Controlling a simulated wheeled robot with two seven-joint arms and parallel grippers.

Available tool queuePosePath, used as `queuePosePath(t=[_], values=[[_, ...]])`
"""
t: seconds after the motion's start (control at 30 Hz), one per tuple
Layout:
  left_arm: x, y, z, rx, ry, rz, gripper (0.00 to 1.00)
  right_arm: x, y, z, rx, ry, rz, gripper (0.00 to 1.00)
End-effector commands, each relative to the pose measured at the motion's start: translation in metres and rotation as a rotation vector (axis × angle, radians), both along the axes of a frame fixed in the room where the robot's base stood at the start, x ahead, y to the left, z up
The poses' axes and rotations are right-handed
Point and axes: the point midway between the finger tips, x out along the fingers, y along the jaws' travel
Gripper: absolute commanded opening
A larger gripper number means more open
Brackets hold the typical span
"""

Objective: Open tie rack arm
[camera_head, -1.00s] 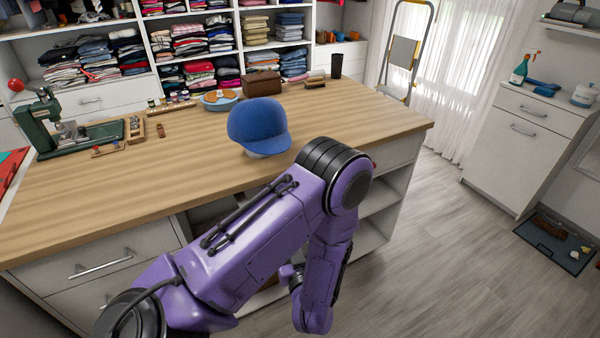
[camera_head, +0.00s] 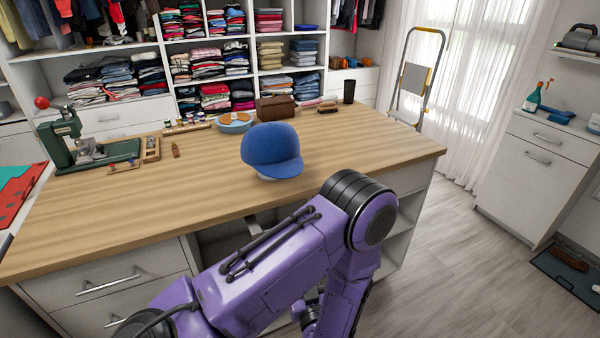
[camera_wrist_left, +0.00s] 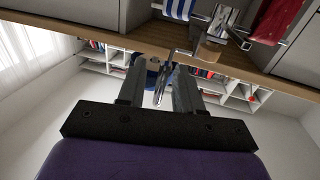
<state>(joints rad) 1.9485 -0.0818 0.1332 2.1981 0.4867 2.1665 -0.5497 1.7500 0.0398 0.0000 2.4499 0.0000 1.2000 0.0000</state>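In the left wrist view, a shiny metal bar (camera_wrist_left: 163,82), apparently the tie rack arm, reaches between the two fingers of my left gripper (camera_wrist_left: 159,92). The fingers stand apart, with a visible gap beside the bar. A metal bracket (camera_wrist_left: 217,25) sits beyond it, near a blue-and-white striped cloth (camera_wrist_left: 179,8) and a red cloth (camera_wrist_left: 277,18), which look like ties. In the head view my purple left arm bends down in front of the counter, hiding most of its gripper and the rack. My right gripper shows in neither view.
The wooden counter (camera_head: 200,205) has a blue cap (camera_head: 271,146) near its front edge and a green press (camera_head: 70,145) at left. Drawers (camera_head: 110,285) and open shelves lie below the top.

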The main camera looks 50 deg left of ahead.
Motion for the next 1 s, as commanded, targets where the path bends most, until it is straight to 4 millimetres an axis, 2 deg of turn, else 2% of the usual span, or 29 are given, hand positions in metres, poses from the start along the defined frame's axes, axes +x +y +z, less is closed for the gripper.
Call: queuePosePath(t=[0.2, 0.4, 0.53, 1.0], values=[[-0.024, -0.045, -0.003, 0.0, 0.001, -0.004, 0.35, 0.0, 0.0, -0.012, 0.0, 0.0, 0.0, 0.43], [-0.041, -0.077, -0.002, 0.0, 0.001, 0.0, 0.35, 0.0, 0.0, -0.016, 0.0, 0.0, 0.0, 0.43], [-0.046, -0.084, -0.001, 0.0, 0.001, 0.001, 0.35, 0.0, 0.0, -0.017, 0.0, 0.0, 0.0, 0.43], [-0.046, -0.085, 0.0, 0.001, 0.002, 0.002, 0.35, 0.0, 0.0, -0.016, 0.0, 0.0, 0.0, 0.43]])
